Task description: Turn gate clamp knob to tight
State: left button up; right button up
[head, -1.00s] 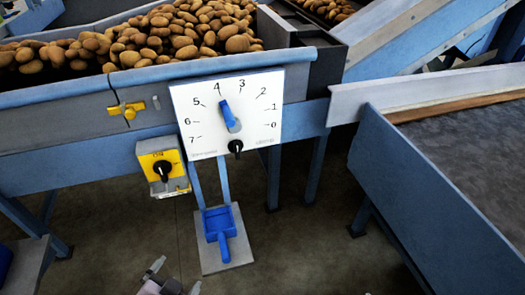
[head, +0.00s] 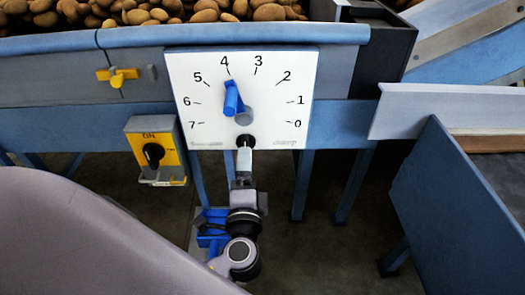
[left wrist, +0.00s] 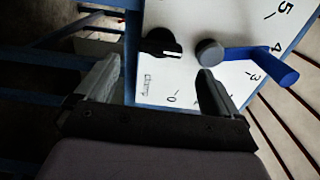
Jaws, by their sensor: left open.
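The gate clamp knob (head: 245,139) is small, black and round, at the lower middle edge of the white dial plate (head: 200,75). In the left wrist view, the knob (left wrist: 160,43) shows a black grip bar with a pale mark. My left gripper (head: 244,158) is just below and in front of the knob in the head view, its fingers seen nearly edge-on. In the left wrist view, my left gripper (left wrist: 158,68) is open, with fingers spread wide and the knob ahead between them, apparently not touched. The blue gate lever (head: 232,98) points near 4. My right gripper is not in view.
A yellow switch box (head: 156,150) with a black rotary knob hangs left of the plate. A yellow wing latch (head: 117,76) sits at upper left. Potatoes (head: 204,10) fill the trough above. The blue lever stands out close to the clamp knob.

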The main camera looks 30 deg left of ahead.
aim_at(243, 140)
pick_arm(q)
jog(key=x, duration=0.6)
jog(key=shift+w+a, duration=0.25)
jog(key=shift+c, duration=0.4)
jog(key=shift+p, duration=0.3)
jog(key=c, duration=1)
